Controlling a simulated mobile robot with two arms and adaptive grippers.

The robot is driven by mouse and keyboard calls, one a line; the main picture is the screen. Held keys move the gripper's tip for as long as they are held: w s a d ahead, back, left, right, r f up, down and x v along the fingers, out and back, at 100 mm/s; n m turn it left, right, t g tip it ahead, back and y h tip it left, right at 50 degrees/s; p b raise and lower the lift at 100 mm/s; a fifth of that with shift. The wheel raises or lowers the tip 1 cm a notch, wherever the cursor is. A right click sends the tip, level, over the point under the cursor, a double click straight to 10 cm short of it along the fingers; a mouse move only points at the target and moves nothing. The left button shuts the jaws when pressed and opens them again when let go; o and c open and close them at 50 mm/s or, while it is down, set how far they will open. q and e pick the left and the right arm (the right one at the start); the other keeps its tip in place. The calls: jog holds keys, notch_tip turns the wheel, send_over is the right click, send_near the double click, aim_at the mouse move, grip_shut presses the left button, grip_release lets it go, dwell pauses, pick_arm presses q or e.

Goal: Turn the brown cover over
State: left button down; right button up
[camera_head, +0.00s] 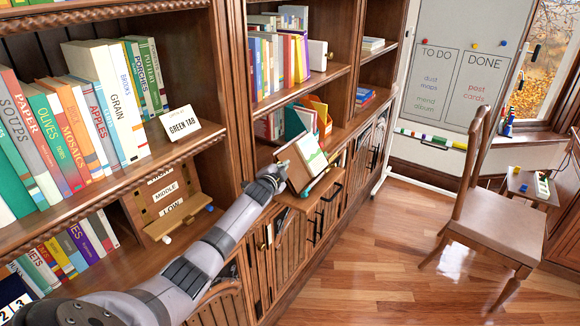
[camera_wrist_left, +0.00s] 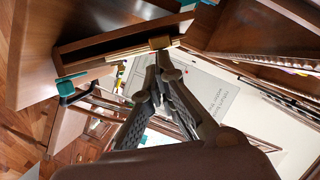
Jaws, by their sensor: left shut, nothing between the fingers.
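The brown cover (camera_head: 293,165) is tilted up on a small ledge at the cabinet, left of a white page with a green band (camera_head: 312,160). It looks like one side of an open book or folder. My left gripper (camera_head: 281,171) is at the cover's left side, with its fingers shut and empty. I cannot tell whether they touch the cover. In the left wrist view the shut fingers (camera_wrist_left: 163,58) point up beside brown boards (camera_wrist_left: 75,57); which of these is the cover is unclear. My right gripper is not in view.
The wooden ledge (camera_head: 297,201) juts from the cabinet under the cover. Upright books (camera_head: 320,114) stand behind it. A chair (camera_head: 488,215) stands at right, with open floor between.

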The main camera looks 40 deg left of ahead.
pick_arm(q)
jog(key=shift+s+a+f+b, duration=0.3)
jog(key=shift+a+f+b, duration=0.15)
jog(key=shift+a+f, duration=0.35)
jog(key=shift+a, duration=0.3)
jog(key=shift+r, duration=0.1)
